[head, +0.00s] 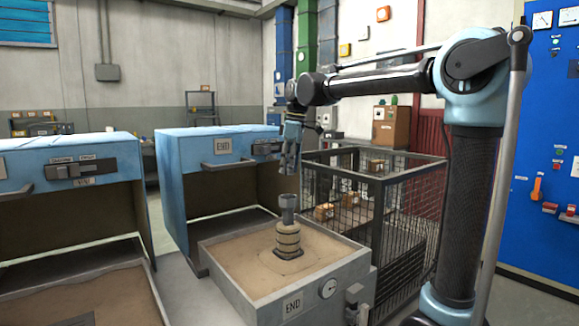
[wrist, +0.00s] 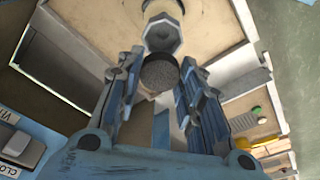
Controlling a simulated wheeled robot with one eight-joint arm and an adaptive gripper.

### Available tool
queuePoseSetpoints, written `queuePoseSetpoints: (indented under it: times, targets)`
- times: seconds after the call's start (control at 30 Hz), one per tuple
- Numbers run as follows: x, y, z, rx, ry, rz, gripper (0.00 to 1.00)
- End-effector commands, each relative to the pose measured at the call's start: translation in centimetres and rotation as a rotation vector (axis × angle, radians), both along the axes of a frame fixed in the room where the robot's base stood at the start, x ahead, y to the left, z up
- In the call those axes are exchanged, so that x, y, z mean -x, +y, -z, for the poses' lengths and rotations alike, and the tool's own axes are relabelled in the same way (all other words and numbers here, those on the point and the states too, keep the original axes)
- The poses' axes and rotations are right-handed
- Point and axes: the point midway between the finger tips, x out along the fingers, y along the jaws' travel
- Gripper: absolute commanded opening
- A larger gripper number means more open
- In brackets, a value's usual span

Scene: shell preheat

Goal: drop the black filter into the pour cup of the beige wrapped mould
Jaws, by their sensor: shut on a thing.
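The beige wrapped mould (head: 289,241) stands upright in the sand of a box. Its grey pour cup (head: 289,201) is on top and opens upward. In the wrist view the pour cup (wrist: 162,34) lies just beyond my fingertips, with part of the mould (wrist: 163,8) behind it. My gripper (head: 291,160) points down above the pour cup, with a gap between them. In the wrist view my gripper (wrist: 160,68) is shut on the black filter (wrist: 160,73), a dark round piece between the fingertips. The filter cannot be made out in the head view.
The sand box (head: 230,290) has a concrete rim and a dial gauge (head: 328,288). Blue open-fronted housings (head: 190,160) stand at the left and behind. A wire cage (head: 345,205) stands close at the right, under my arm. A blue panel (head: 550,150) is at the far right.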

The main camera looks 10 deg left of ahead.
Motion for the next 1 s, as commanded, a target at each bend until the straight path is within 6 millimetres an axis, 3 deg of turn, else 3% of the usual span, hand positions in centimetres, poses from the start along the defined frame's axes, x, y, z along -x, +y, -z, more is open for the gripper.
queuePoseSetpoints:
  times: [1.0]
  targets:
    - [0.0,0.0,6.5,0.0,0.0,0.0,0.22]
